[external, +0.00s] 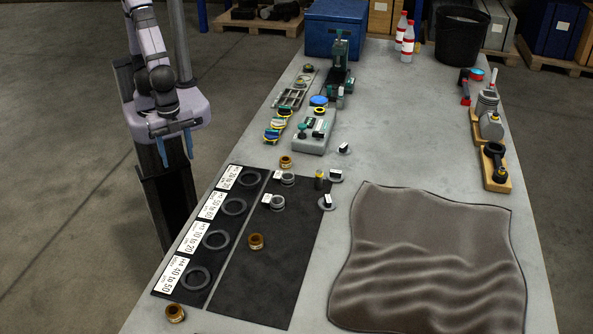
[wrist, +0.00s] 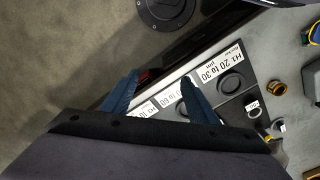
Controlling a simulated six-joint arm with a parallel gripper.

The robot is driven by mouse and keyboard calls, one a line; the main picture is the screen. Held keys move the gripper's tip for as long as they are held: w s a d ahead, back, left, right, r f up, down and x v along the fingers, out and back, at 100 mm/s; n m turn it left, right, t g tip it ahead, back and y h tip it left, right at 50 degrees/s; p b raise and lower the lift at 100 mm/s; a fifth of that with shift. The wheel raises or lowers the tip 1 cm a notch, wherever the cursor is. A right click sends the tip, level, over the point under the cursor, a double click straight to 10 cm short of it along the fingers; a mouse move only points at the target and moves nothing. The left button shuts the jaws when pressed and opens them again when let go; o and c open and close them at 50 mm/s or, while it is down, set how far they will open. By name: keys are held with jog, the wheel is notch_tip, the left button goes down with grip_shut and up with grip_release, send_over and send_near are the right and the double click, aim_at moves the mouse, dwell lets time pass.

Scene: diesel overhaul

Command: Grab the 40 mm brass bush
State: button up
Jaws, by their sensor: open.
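Three brass bushes show in the external view: one (external: 286,162) above the dark mat's far edge, one (external: 256,241) on the mat, and one (external: 175,313) at the near left table corner. I cannot read a size on any of them, so I cannot tell which is 40 mm. In the wrist view, brass bushes show at the right, one upper (wrist: 277,88) and one lower (wrist: 270,138). My gripper (external: 178,161) is open and empty, off the table's left side. Its two blue fingers (wrist: 160,77) point apart in the wrist view.
A label strip (external: 201,225) with size ranges, including H4 40 to 50, runs beside several dark rings. Two grey bushes (external: 288,180) (external: 278,203) stand on the mat (external: 260,285). A brown cloth (external: 430,260) covers the near right. Tools and a grey box (external: 315,135) stand farther back.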

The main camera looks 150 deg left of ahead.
notch_tip(320, 180, up, 5)
jog(key=w+a+r+n+t+y+b, duration=0.1)
jog(key=w+a+t+y, duration=0.3)
jog(key=a, duration=1.1)
jog(key=w+a+n+t+y+b, duration=0.15)
jog(key=w+a, duration=0.55)
jog(key=a, duration=0.7)
jog(key=t+b, duration=0.2)
jog(key=t, duration=0.3)
send_over(284, 157)
jog(key=w+a, duration=0.3)
jog(key=w, duration=0.1)
jog(key=s+d+f+m+t+h, duration=0.1)
jog(key=s+d+t+h, duration=0.25)
jog(key=s, duration=0.65)
jog(key=shift+g, duration=0.3)
jog(key=f, duration=1.5)
jog(key=shift+w+d+f, duration=0.15)
jog(key=shift+d+f, duration=0.1)
jog(key=shift+f, duration=0.5)
jog(key=shift+p+x, duration=0.45)
jog(key=shift+x, duration=1.05)
jog(key=shift+p+x, duration=0.9)
jog(key=shift+x, duration=1.25)
jog(key=shift+f, duration=0.1)
